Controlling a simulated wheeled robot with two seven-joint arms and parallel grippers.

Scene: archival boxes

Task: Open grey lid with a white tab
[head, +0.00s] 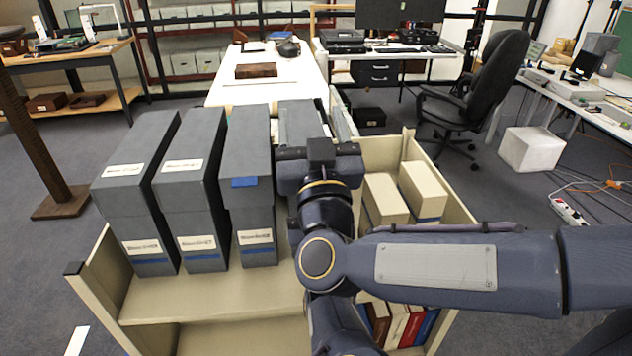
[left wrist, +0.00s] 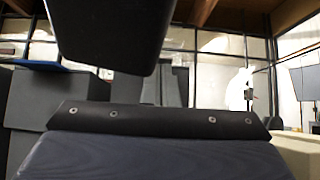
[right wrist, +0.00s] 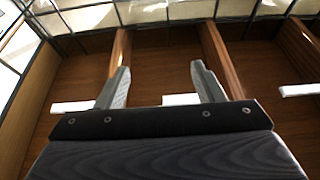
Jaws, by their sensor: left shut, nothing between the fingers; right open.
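Three upright grey archival boxes with grey lids (head: 136,145) stand on the left of the cart. The two left lids carry white labels (head: 182,166); the third lid has a blue tab (head: 245,182), which also shows in the left wrist view (left wrist: 36,65). A fourth grey box (head: 299,116) stands beside them, its front hidden by my right arm. I cannot make out a white tab. My left gripper (left wrist: 167,84) is shut and empty, low near the boxes.
The beige cart (head: 220,307) holds cream boxes (head: 384,198) to the right and books (head: 405,325) on its lower shelf. A dark block (left wrist: 110,35) hangs close over my left gripper. A white table (head: 300,82) and an office chair (head: 480,85) stand behind.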

